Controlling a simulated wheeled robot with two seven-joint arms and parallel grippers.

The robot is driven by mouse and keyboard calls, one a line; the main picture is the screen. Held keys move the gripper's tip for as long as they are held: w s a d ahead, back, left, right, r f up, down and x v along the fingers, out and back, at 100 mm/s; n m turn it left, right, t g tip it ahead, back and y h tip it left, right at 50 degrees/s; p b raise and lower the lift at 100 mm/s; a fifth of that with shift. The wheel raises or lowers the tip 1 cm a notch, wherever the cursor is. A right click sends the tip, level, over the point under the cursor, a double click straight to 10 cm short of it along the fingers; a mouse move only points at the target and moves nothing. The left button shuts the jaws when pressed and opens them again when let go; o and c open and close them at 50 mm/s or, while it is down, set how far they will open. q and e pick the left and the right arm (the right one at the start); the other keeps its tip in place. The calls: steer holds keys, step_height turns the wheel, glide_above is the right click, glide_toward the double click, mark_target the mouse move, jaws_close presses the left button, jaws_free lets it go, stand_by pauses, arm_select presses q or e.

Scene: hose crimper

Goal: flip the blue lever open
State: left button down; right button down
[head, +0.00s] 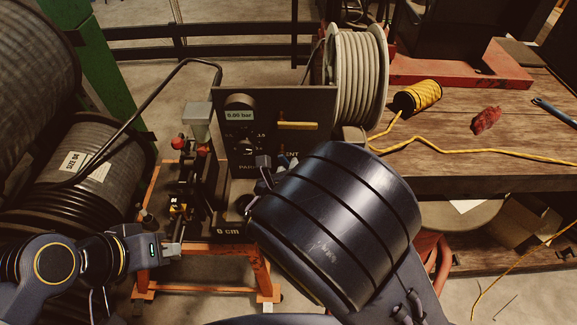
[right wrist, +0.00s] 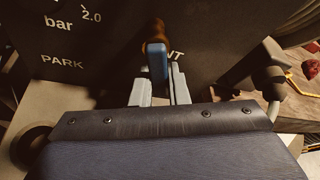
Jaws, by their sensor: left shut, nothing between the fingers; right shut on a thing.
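The blue lever (right wrist: 157,65) shows in the right wrist view, with a brown-orange part at its far end, in front of the dark panel. My right gripper (right wrist: 160,92) has its two pale fingers on either side of the lever and is shut on it. In the head view my right gripper (head: 265,178) is at the lower part of the control box (head: 275,120), and my big dark forearm covers much of that area. My left gripper (head: 173,250) is shut and empty, low in front of the crimper stand.
The orange stand (head: 258,270) carries the box and the crimping parts. Large hose reels (head: 95,165) stand at the left. A pale hose reel (head: 357,75) is behind the box.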

steer(key=m+y+b, duration=0.1)
steer(key=b, duration=0.2)
steer(key=a+f+m+y+b, duration=0.1)
steer(key=m+b, duration=0.1)
steer(key=b, duration=0.2)
steer(key=shift+a+b, duration=0.2)
steer(key=shift+b, duration=0.1)
steer(key=shift+a+r+m+b, duration=0.1)
steer(key=shift+r+m+b, duration=0.15)
steer(key=shift+m+b, duration=0.05)
steer(key=shift+r, duration=0.1)
steer(key=c, duration=1.4)
jaws_free()
steer(key=v, duration=0.8)
steer(key=shift+p, duration=0.35)
